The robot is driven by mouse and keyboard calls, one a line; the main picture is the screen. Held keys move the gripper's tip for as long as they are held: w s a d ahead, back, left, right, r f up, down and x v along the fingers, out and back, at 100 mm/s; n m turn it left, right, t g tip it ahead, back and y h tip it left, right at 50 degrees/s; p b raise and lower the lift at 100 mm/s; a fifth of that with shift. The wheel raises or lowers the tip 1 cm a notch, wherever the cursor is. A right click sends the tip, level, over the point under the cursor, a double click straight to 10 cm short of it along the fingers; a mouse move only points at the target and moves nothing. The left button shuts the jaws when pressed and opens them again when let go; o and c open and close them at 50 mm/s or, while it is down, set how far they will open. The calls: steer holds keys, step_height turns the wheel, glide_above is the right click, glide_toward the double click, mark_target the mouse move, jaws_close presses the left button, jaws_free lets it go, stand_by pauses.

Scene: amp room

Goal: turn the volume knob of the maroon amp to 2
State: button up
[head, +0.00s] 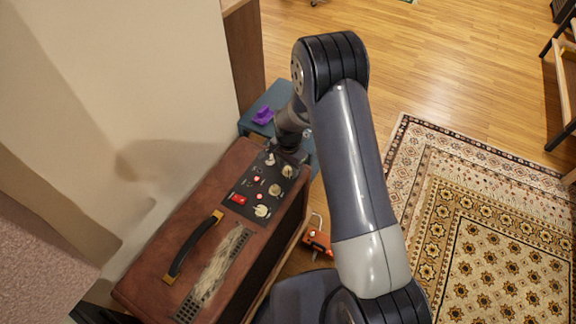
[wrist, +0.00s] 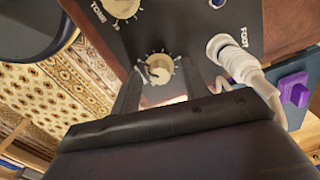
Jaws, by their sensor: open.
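The maroon amp (head: 182,232) stands against the wall in the head view, its dark control panel (head: 247,204) on top at the far end. The panel carries several cream knobs, a red switch and a white plug. My gripper (head: 289,152) is over the far end of the panel. In the wrist view my gripper (wrist: 161,88) is open, with one finger on each side of a cream knob (wrist: 159,67) ringed by scale marks. Its name and setting cannot be read, and I cannot tell whether the fingers touch it. A knob marked TONE (wrist: 122,8) is at upper left.
A white plug (wrist: 226,54) with its cable sits in the FOOT socket, close right of the fingers. A purple object (head: 263,116) lies on a blue-green surface (head: 272,97) beyond the amp. An orange object (head: 317,241) is right of the amp. A patterned rug (head: 490,220) covers the floor at right.

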steer(key=shift+c, duration=0.3)
jaws_close()
steer(key=shift+m, duration=0.3)
steer(key=m+b, duration=0.1)
steer(key=m, duration=0.3)
steer(key=shift+b, duration=0.4)
steer(key=m+b, duration=0.1)
steer(key=m, duration=0.4)
steer(key=shift+m, duration=0.4)
steer(key=shift+o, duration=0.3)
jaws_free()
